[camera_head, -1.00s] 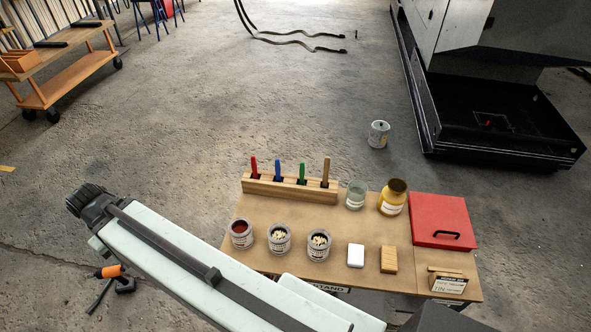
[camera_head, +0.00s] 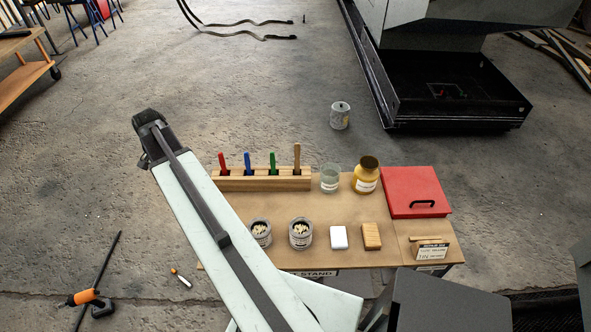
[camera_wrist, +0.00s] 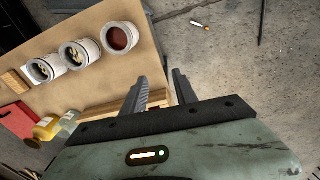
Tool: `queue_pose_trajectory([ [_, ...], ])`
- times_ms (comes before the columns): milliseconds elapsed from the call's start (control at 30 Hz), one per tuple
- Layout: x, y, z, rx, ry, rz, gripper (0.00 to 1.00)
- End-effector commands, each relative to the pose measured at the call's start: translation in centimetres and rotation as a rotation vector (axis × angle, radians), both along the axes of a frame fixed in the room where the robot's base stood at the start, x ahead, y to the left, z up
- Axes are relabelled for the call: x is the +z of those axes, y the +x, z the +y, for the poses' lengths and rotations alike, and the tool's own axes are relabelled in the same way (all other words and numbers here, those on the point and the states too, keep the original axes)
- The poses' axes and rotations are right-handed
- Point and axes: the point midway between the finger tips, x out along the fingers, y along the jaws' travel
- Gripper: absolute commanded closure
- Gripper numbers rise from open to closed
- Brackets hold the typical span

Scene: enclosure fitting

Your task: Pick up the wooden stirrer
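The wooden stirrer (camera_head: 297,157) is a plain brown stick standing upright in the right-hand slot of a wooden rack (camera_head: 262,184). Red, blue and green sticks stand in the same rack to its left. My gripper is left of the rack in the head view, at the far end of my arm, with its fingers not clearly visible there. In the wrist view my gripper (camera_wrist: 160,76) has its two dark fingers apart, with nothing held between them. The rack shows partly beside the left finger in the wrist view (camera_wrist: 127,101); I cannot make out the stirrer there.
A glass jar (camera_head: 330,178), a yellow jar (camera_head: 366,175) and a red box (camera_head: 414,190) stand right of the rack. Several tins, including one with brown-red contents (camera_wrist: 119,38), stand in front. A cordless drill (camera_head: 88,300) lies on the floor at left.

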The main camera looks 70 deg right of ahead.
Motion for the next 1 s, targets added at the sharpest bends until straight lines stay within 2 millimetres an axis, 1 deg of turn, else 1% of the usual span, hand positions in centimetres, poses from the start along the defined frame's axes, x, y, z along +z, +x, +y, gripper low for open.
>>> queue_pose_trajectory([
  [33, -0.7, -2.0, -5.9, -0.19, -0.01, 0.0, 0.65],
  [67, -0.9, -3.7, -9.0, -0.309, -0.017, 0.0, 0.65],
  [100, -1.1, -6.1, -13.0, -0.466, -0.026, -0.001, 0.65],
  [167, -1.5, -10.3, -18.5, -0.694, -0.041, 0.0, 0.65],
  [200, -1.7, -13.2, -21.7, -0.835, -0.051, -0.001, 0.65],
  [267, -1.9, -17.4, -25.6, -1.025, -0.065, 0.0, 0.65],
  [300, -2.0, -20.0, -27.8, -1.135, -0.073, -0.001, 0.65],
  [400, -2.2, -25.2, -31.4, -1.339, -0.09, 0.0, 0.65],
  [500, -2.3, -28.2, -33.0, -1.45, -0.1, 0.0, 0.65],
  [567, -2.3, -28.9, -33.3, -1.478, -0.102, 0.0, 0.65],
  [667, -2.4, -29.1, -33.4, -1.487, -0.104, 0.0, 0.65],
  [900, -5.2, -29.2, -33.4, -1.483, -0.104, -0.001, 0.65],
  [1000, -5.1, -29.2, -33.4, -1.482, -0.104, 0.0, 0.65],
])
